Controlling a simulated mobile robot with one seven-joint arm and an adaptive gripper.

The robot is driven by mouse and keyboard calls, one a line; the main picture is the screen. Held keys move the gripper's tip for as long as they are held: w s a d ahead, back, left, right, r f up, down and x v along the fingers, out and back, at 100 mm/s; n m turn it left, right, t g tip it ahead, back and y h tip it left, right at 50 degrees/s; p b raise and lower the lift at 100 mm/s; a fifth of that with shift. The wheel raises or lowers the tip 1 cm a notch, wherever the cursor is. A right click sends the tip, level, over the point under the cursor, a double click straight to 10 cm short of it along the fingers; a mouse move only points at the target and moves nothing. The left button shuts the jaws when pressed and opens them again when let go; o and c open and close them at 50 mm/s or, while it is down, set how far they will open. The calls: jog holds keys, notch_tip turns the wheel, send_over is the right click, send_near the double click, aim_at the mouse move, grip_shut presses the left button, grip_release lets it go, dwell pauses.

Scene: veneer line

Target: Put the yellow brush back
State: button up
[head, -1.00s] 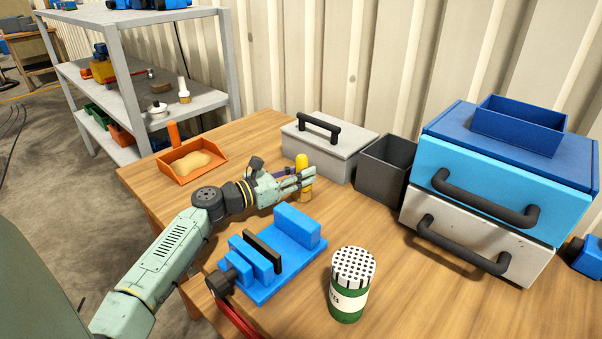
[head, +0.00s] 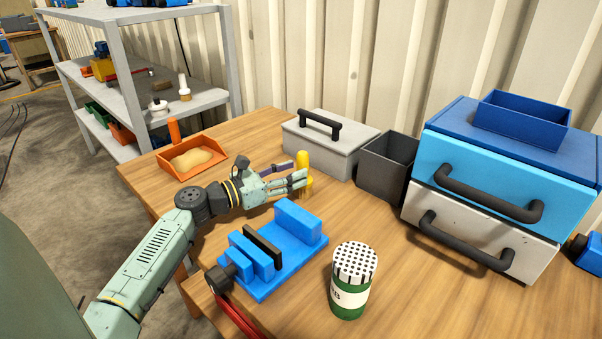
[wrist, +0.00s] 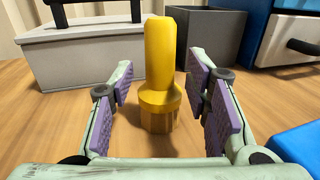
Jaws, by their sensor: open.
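The yellow brush (head: 304,172) stands upright on the wooden table, in front of the grey lidded box. In the wrist view the brush (wrist: 160,75) is between and ahead of my two fingers, with its yellow handle up and its tan bristle end down on the table. My gripper (head: 288,178) is open, low over the table on the left side of the brush. In the wrist view a gap shows between the brush and the purple pads on both sides. The far side of the brush is hidden.
The grey box (head: 330,153), a dark open bin (head: 385,170) and blue and white drawers (head: 490,190) stand behind and to the right. A blue vise (head: 285,265) and a green can (head: 350,295) stand in front. An orange dustpan (head: 185,165) lies to the left.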

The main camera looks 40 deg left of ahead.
jog(key=b+v, duration=0.2)
jog(key=v, duration=0.6)
jog(key=shift+s+b, duration=0.2)
jog(key=shift+b, duration=0.15)
jog(key=shift+s, duration=0.1)
jog(key=shift+s+r, duration=0.1)
